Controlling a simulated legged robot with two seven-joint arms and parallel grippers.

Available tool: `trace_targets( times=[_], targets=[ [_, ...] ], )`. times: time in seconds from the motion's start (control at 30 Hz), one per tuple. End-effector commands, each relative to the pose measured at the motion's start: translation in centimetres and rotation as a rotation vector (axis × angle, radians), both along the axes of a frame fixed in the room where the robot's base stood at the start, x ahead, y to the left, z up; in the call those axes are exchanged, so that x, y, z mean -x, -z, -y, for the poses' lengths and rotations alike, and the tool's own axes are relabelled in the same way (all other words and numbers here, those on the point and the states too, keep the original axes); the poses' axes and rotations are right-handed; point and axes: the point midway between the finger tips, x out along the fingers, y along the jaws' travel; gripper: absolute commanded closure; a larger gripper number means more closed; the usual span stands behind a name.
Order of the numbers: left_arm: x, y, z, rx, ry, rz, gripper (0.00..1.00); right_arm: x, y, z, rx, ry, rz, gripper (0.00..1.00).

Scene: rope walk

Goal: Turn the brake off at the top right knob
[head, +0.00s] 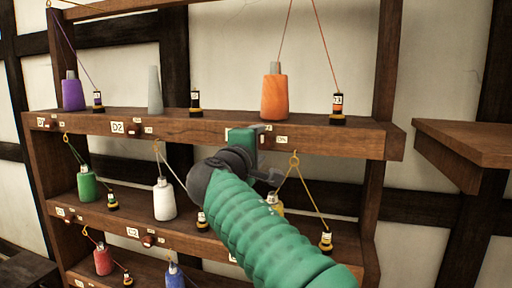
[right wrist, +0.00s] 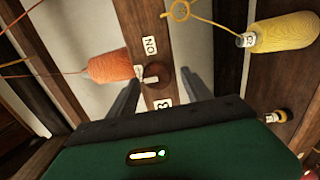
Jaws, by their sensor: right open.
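The top right knob (right wrist: 159,77) is a round reddish-brown knob on the front edge of the top shelf, seen in the right wrist view. A small white marking lies beside it, too small to read. My right gripper (right wrist: 161,76) is open, with one finger on each side of the knob; I cannot tell whether either touches it. In the head view my right gripper (head: 257,139) is at the top shelf's edge, below the orange spool (head: 274,94), and hides the knob. My left gripper is not in view.
The wooden rack (head: 330,138) has several shelves with coloured spools and small bobbins. Another knob (head: 134,132) is further left on the top shelf's edge. A yellow spool (right wrist: 285,32) with a thread ring is near my right gripper. A wooden ledge (head: 470,136) juts out at right.

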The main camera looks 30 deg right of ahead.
Motion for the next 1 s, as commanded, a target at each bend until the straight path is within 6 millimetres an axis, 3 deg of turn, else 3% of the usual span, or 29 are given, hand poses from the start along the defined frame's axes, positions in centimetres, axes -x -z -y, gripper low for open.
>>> trace_targets(
  times=[0.17,0.5,0.7,1.0],
  targets=[
    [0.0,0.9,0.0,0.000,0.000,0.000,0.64,1.2,0.1,-1.4,0.000,-0.002,0.003,0.42],
    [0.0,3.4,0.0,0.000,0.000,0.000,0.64,7.1,0.3,-9.1,0.003,-0.006,0.000,0.42],
    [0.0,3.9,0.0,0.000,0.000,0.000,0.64,9.7,0.3,-12.5,0.003,-0.005,-0.003,0.42],
    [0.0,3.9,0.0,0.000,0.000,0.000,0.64,10.6,0.1,-13.4,0.003,-0.002,-0.004,0.42]
  ],
)
